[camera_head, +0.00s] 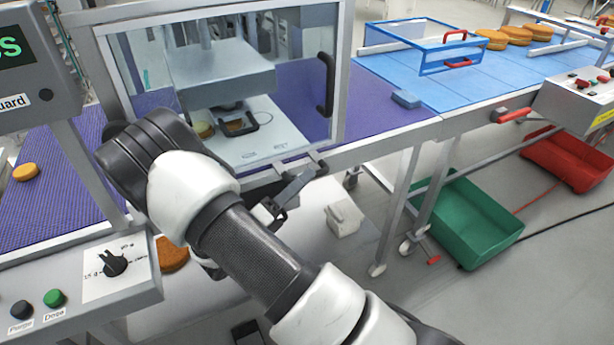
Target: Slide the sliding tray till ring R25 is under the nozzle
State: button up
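The sliding tray (262,142) is a pale flat plate inside the clear-windowed machine housing, with a black handle (252,122) standing on it. A round orange-brown piece (235,127) lies on it near the handle, and a second round piece (204,131) is partly seen to the left. A thin ring outline shows at the tray's right; the small print at the front is too small to read. A dark nozzle part (228,106) shows under the grey head block (226,72).
The housing's window has a black handle (326,84) at its right. A control box (113,265) with a knob stands front left. A blue frame (424,45) and round pieces sit on the blue belt. Green (466,222) and red (568,158) bins stand on the floor.

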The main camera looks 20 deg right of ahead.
jog(key=v, duration=0.5)
dwell(0.4)
